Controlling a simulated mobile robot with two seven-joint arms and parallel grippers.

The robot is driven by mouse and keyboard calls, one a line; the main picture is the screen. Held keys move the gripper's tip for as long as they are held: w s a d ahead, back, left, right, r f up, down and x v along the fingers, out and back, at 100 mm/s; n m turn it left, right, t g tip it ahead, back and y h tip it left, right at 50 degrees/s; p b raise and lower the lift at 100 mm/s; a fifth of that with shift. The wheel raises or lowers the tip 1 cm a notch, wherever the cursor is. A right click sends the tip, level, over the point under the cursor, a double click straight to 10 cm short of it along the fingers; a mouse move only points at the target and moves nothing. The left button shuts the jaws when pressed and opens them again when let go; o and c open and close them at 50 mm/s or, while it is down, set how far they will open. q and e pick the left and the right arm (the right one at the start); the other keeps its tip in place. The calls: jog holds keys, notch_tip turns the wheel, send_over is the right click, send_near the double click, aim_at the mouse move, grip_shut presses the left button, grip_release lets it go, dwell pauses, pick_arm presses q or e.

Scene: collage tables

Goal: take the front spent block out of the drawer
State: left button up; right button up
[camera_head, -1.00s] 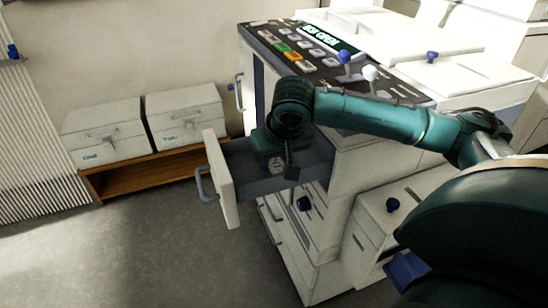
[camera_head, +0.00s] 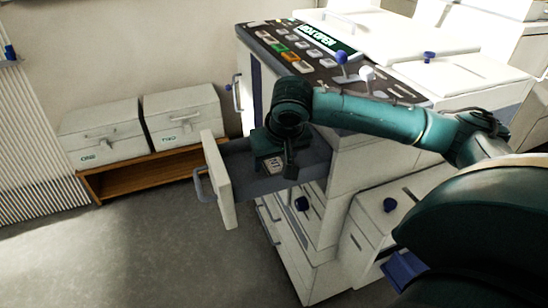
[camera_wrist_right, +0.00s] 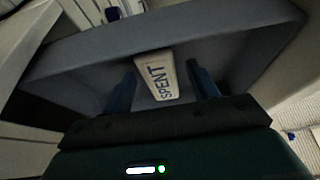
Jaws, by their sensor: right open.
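The drawer (camera_head: 225,186) of the white machine is pulled open, with a grey inside and a pale front with a handle. My right gripper (camera_head: 279,168) reaches down into the drawer. In the right wrist view the open fingers (camera_wrist_right: 162,84) stand on either side of the block, with gaps visible. The gripper partly covers the drawer inside in the head view. My left gripper is not in view.
The machine's button panel (camera_head: 290,48) and knobs are just above my right arm. Two white boxes (camera_head: 102,132) (camera_head: 182,117) stand on a wooden shelf (camera_head: 150,180) at left. The floor (camera_head: 140,255) in front of the drawer is clear.

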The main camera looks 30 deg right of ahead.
jog(key=shift+s+r, duration=0.15)
jog(key=shift+r, duration=0.35)
pick_arm(q)
jog(key=p, duration=0.1)
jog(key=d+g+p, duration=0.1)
jog(key=p, duration=0.1)
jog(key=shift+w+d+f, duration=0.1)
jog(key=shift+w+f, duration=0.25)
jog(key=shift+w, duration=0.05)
pick_arm(e)
jog(key=v, duration=1.2)
jog(key=shift+s, duration=0.15)
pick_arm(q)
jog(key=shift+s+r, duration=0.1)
pick_arm(e)
jog(key=shift+f, duration=0.1)
